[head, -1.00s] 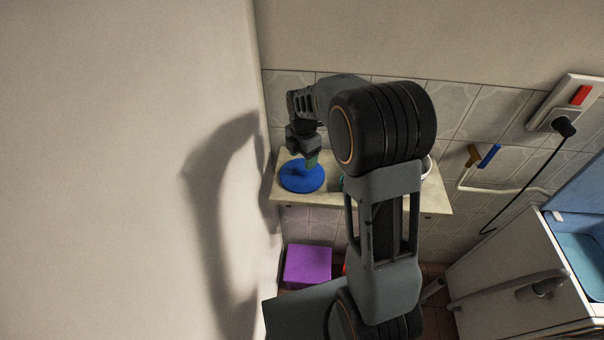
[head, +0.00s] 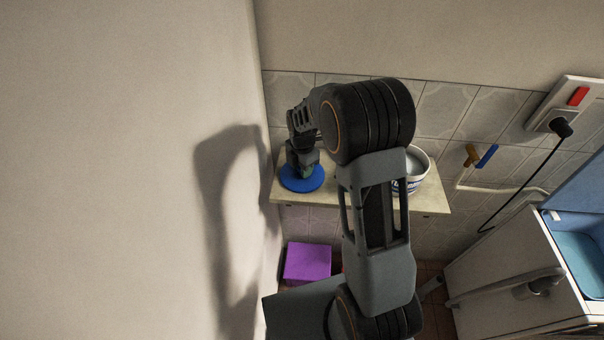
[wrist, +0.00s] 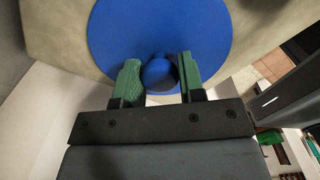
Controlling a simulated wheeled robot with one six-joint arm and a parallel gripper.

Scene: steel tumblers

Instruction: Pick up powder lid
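The powder lid (head: 303,184) is a round blue disc lying on the shelf at its left end. In the wrist view the lid (wrist: 115,35) fills the top middle, with a round blue knob (wrist: 158,74) near its lower edge. My gripper (wrist: 160,80) is open, its two green fingers on either side of the knob. A gap shows at the left finger; the right finger is very close to the knob, and I cannot tell whether it touches. In the head view my gripper (head: 305,170) is over the lid and hides part of it.
A white tub (head: 418,170) with dark lettering stands on the shelf (head: 434,198), right of my arm. The side wall (head: 225,100) is close on the left. A purple box (head: 308,262) is below. A plug and cable (head: 562,128) hang at the right.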

